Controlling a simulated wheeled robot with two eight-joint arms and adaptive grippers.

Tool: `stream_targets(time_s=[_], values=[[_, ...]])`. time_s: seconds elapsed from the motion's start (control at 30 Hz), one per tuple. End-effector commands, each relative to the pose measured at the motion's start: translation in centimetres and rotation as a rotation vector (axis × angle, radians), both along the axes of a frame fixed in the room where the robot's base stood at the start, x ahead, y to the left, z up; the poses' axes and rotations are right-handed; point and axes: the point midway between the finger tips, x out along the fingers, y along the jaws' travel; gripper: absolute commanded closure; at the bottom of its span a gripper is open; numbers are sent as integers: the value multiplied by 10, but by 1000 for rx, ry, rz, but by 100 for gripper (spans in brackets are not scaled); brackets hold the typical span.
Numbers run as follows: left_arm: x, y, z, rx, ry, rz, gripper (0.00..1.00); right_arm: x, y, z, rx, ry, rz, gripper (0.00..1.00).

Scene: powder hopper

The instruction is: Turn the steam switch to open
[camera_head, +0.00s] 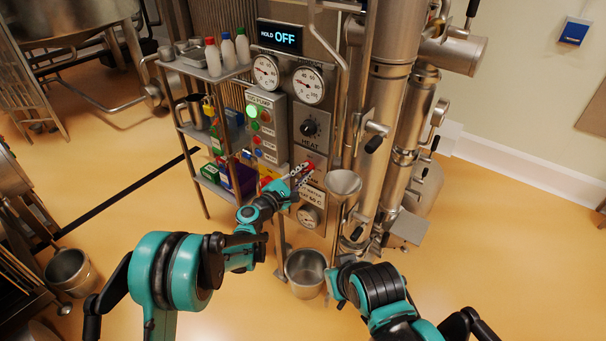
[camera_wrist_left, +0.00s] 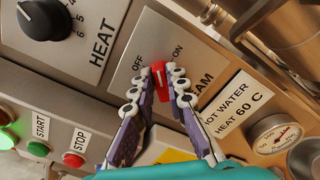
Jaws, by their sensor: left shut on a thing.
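The steam switch is a small red knob (camera_wrist_left: 158,72) on a grey plate marked OFF and ON above the word STEAM. A white line on the knob points up between the two words; I cannot tell which it is nearer. My left gripper (camera_wrist_left: 159,88) is shut on the knob, with a fingertip on each side of it. In the head view the left gripper (camera_head: 303,172) reaches the red knob (camera_head: 309,167) on the machine front, below the HEAT dial.
The black HEAT dial (camera_head: 310,128) is above, and the green-lit pump panel (camera_head: 266,125) is to the left. A metal funnel (camera_head: 343,184) is close to the right. A shelf cart (camera_head: 205,130) with bottles stands left. A steel bucket (camera_head: 305,272) is below.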

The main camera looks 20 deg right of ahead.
Motion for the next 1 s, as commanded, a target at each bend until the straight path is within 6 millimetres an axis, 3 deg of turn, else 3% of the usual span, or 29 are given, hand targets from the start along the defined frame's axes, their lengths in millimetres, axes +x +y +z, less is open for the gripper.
stream_targets(time_s=[0.6,1.0], values=[[-3,-2,-7,351,-449,-1,100,0,0,-17,0,0,0,100],[-3,-2,-10,493,-632,-1,100,0,0,-22,0,0,0,100]])
